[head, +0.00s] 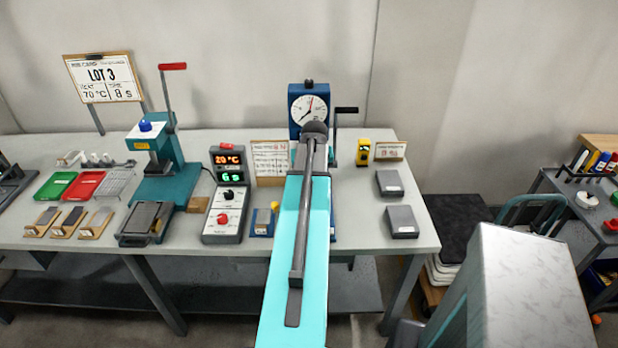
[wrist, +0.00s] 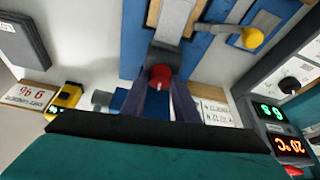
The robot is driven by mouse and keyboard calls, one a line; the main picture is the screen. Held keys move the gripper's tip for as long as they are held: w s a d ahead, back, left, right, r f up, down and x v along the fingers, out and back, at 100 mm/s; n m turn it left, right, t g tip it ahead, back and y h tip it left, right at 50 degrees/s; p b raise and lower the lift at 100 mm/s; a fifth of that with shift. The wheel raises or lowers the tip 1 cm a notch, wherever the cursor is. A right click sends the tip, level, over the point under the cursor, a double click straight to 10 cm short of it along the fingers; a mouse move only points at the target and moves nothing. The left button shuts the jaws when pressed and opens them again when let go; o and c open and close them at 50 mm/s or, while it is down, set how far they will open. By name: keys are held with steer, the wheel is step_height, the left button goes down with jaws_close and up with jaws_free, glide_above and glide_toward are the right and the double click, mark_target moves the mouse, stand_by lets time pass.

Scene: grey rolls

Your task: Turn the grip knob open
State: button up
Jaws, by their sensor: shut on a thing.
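In the wrist view, a red knob (wrist: 160,74) sits on a grey clamp block (wrist: 163,54) on a blue frame. My gripper (wrist: 163,88) is shut on this red knob, its two dark fingers on either side of it. In the head view, the blue tester (head: 308,98) with a round dial and a black side crank (head: 346,110) stands at the back of the bench. My turquoise arm reaches in front of it and hides the knob, the clamp and my gripper there.
A control box (head: 226,200) with lit displays stands left of my arm, near a yellow-knobbed blue fixture (head: 262,221). A teal press (head: 160,155) stands farther left. A small yellow device (head: 363,151) and two grey blocks (head: 403,221) are on the right. Bare bench lies around the blocks.

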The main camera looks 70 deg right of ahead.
steer(key=n, duration=0.2)
steer(key=n+t+y+b, duration=0.1)
steer(key=n, duration=0.2)
steer(key=shift+s+d, duration=0.15)
steer(key=shift+n+t+y+b, duration=0.4)
steer(key=shift+n+y+b, duration=0.2)
steer(key=shift+n, duration=0.6)
steer(key=o, duration=1.1)
steer(key=shift+s+r, duration=0.1)
steer(key=shift+b+v, duration=1.4)
steer(key=shift+v, duration=5.4)
steer(key=shift+s, duration=0.1)
